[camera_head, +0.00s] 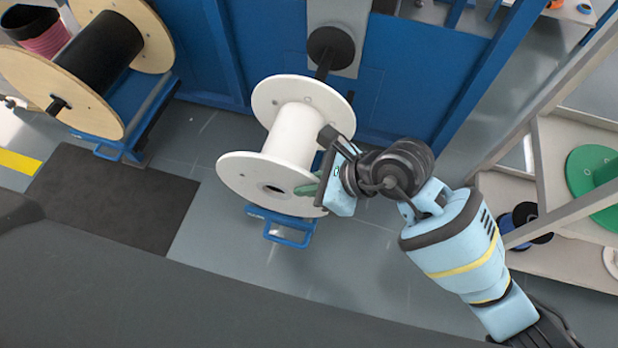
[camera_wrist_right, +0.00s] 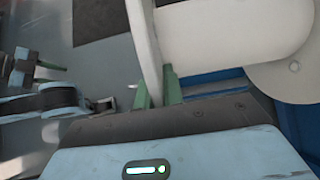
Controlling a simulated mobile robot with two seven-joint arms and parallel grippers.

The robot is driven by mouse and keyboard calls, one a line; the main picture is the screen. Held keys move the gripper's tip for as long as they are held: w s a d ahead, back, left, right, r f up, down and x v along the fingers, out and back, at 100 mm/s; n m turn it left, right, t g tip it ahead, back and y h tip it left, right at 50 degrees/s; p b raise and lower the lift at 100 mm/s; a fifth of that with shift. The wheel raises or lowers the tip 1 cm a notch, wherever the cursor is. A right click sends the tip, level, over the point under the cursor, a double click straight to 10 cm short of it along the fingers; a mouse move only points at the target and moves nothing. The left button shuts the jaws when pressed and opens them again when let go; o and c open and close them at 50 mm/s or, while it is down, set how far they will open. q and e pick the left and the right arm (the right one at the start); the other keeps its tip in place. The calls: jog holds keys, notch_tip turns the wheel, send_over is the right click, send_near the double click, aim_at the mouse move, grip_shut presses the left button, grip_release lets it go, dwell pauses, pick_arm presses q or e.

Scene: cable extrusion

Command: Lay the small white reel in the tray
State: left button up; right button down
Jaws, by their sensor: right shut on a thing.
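The white reel (camera_head: 293,135) has two wide flanges and a bare white barrel, and it is tilted in the middle of the head view. My right gripper (camera_head: 313,187) is at the right side of its near flange, with green fingertips shut on the flange's edge. In the right wrist view the flange (camera_wrist_right: 145,45) stands between the green fingers (camera_wrist_right: 158,90) of the gripper. I cannot tell whether the reel also rests on the blue frame below. I make out no tray for certain. My left gripper does not show in the head view.
A blue machine frame (camera_head: 265,45) with a black spindle disc (camera_head: 330,48) stands behind the reel. A low blue stand (camera_head: 290,230) is beneath it. A wooden reel with black cable (camera_head: 95,50) is at left. A shelf at right holds a green reel (camera_head: 590,180).

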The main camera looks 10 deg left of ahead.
jog(key=shift+a+f+b, duration=0.1)
jog(key=shift+f+b, duration=0.4)
jog(key=shift+f, duration=0.7)
jog(key=shift+f, duration=0.45)
jog(key=c, duration=1.5)
grip_release()
jog(key=shift+o, duration=0.2)
jog(key=shift+p+v, duration=1.2)
jog(key=shift+v, duration=2.75)
